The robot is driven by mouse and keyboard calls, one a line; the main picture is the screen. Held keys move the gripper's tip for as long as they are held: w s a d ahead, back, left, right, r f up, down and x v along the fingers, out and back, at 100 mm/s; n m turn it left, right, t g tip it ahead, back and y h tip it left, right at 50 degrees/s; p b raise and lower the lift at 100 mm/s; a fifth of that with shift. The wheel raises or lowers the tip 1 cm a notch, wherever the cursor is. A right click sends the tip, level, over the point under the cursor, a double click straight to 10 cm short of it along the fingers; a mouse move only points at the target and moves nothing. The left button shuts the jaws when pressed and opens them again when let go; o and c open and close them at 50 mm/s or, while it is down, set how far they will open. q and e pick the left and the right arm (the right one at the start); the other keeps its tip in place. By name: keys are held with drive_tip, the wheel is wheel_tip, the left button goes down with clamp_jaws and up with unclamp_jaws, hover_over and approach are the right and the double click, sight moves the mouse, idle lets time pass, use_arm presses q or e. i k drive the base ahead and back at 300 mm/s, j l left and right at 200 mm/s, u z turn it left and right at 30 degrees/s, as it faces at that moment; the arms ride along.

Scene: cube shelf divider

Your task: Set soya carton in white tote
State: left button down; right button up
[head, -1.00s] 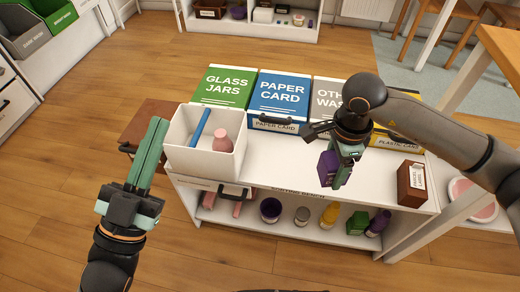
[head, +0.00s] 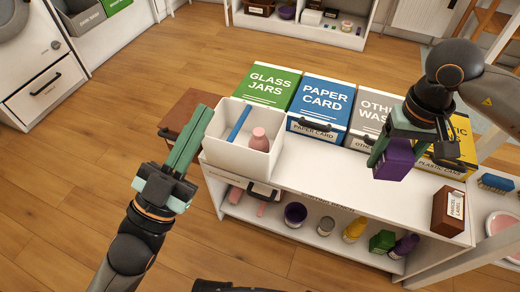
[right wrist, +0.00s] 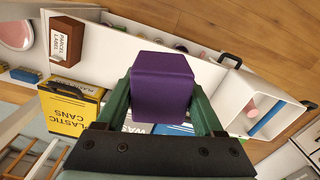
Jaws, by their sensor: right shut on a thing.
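My right gripper (head: 390,150) is shut on a purple carton (head: 394,160) and holds it above the right part of the white bench. The carton also fills the middle of the right wrist view (right wrist: 162,88), between the green fingers; no label shows on it. The white tote (head: 228,155) stands on the left end of the bench with a blue stick-like item (head: 239,124) and a pink bottle (head: 259,140) inside. It shows in part at the right of the right wrist view (right wrist: 285,112). My left gripper (head: 198,130) appears shut and empty, just left of the tote.
Bins marked glass jars (head: 269,82), paper card (head: 327,95), other waste (head: 375,112) and plastic cans (head: 455,150) line the bench's back. A brown parcel-label box (head: 448,210) stands at its right end. The bench top (head: 330,175) between tote and box is clear.

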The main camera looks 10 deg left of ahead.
sight(245, 140)
drive_tip(key=i+j+z, duration=0.15)
drive_tip(key=j, duration=0.3)
drive_tip(key=i+j+z, duration=0.15)
drive_tip(key=j, duration=0.25)
drive_tip(key=i+j+z, duration=0.1)
drive_tip(key=j, duration=0.35)
drive_tip(key=i+j+z, duration=0.15)
drive_tip(key=j, duration=0.35)
drive_tip(key=j+z, duration=0.15)
drive_tip(key=j, duration=0.3)
drive_tip(key=i, duration=0.05)
